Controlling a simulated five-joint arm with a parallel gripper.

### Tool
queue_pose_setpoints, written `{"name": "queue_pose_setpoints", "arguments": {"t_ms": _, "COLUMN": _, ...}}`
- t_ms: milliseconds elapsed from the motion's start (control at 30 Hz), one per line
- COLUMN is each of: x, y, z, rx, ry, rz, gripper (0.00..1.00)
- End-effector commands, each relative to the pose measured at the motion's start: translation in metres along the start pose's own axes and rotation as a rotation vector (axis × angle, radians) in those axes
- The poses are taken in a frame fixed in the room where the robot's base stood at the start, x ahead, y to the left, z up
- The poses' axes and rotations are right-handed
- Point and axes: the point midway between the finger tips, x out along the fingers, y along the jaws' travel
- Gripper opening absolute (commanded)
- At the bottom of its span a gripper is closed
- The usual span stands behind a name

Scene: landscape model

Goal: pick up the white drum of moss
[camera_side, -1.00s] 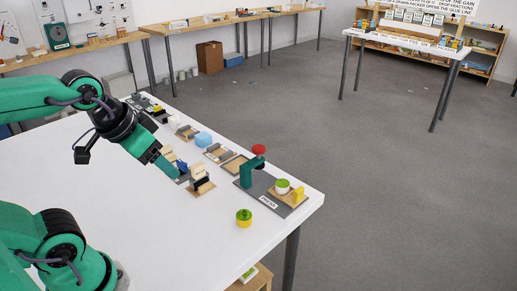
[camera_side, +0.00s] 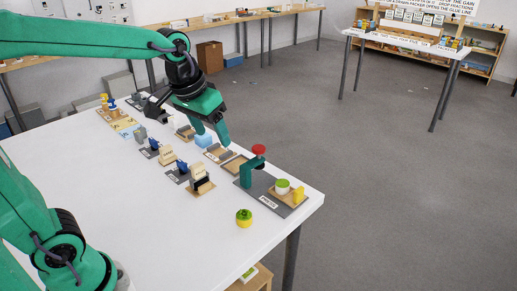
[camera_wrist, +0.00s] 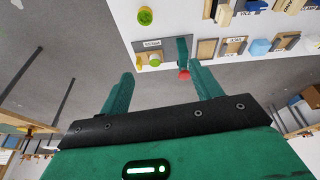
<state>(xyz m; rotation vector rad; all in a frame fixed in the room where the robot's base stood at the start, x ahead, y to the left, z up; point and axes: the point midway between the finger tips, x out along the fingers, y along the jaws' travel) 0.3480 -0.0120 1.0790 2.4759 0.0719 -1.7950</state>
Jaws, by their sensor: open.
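The white drum of moss (camera_side: 283,187), a small white cup with a green top, stands upright on the wooden part of the dark press board (camera_side: 262,183) near the table's right corner. It also shows in the wrist view (camera_wrist: 155,61). A yellow block (camera_side: 298,196) is beside it, and the green press post (camera_side: 246,174) with a red knob (camera_side: 259,150) stands on its other side. My gripper (camera_side: 211,134) is open and empty, raised above the table up and left of the drum in the side view. Its spread fingers also show in the wrist view (camera_wrist: 162,77).
A yellow drum with a green top (camera_side: 244,218) stands on bare table in front of the press. Wooden trays (camera_side: 235,164), a blue block (camera_side: 204,140) and small holders (camera_side: 199,182) line the table behind it. The table's near left is clear.

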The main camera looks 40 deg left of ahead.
Motion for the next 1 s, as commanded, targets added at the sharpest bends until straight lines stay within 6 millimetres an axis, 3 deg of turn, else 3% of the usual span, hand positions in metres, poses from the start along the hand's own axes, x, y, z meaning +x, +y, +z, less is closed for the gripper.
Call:
{"name": "queue_pose_setpoints", "arguments": {"t_ms": 467, "x": 0.063, "y": 0.02, "z": -0.076, "rx": -0.064, "ry": -0.124, "rz": -0.015, "gripper": 0.64}}
{"name": "queue_pose_setpoints", "arguments": {"t_ms": 1000, "x": 0.171, "y": 0.043, "z": -0.132, "rx": -0.136, "ry": -0.256, "rz": -0.047, "gripper": 0.64}}
